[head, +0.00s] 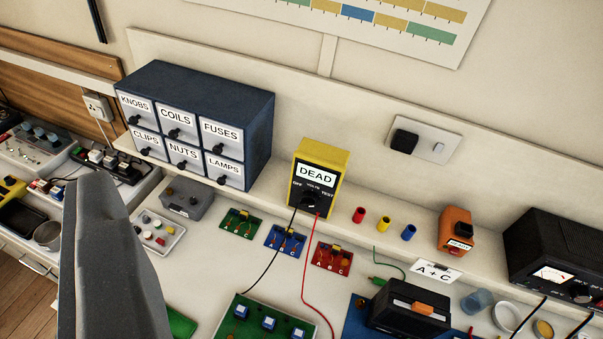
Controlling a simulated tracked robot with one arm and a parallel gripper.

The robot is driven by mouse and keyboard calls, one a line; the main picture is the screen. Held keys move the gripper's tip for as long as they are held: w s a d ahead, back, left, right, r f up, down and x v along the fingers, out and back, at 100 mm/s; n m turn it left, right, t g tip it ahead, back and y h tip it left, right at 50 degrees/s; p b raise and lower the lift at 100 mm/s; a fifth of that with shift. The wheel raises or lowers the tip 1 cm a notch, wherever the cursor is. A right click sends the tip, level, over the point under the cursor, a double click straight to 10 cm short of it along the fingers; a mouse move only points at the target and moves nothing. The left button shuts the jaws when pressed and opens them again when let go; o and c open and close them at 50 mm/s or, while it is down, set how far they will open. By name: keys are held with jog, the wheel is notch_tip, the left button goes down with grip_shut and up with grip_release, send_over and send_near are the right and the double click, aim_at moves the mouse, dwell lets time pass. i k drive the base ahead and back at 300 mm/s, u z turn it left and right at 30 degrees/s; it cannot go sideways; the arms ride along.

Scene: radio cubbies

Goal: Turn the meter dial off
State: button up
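The yellow meter (321,168) stands on the shelf at the back, upright, with a black face and a white "DEAD" label. Its dial (311,199) is a dark knob low on the face, with OFF, VOLTS and TEST marked around it. The knob's exact pointing is too small to tell. A black lead and a red lead run down from the meter to the bench. A large grey blurred shape, part of my gripper (108,265), fills the lower left, well left of the meter and apart from it. Its fingertips cannot be made out separately.
A blue drawer cabinet (196,122) stands left of the meter. Red, yellow and blue caps (384,224) and an orange box (455,230) sit to its right. Small circuit boards (285,241) lie in front. A black radio (555,258) is at the right. A green board (265,322) lies at the front.

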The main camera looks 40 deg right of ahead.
aim_at(308, 198)
jog(key=z, duration=1.5)
jog(key=k, duration=0.95)
jog(key=u, duration=0.95)
jog(key=i, duration=1)
jog(key=z, duration=0.05)
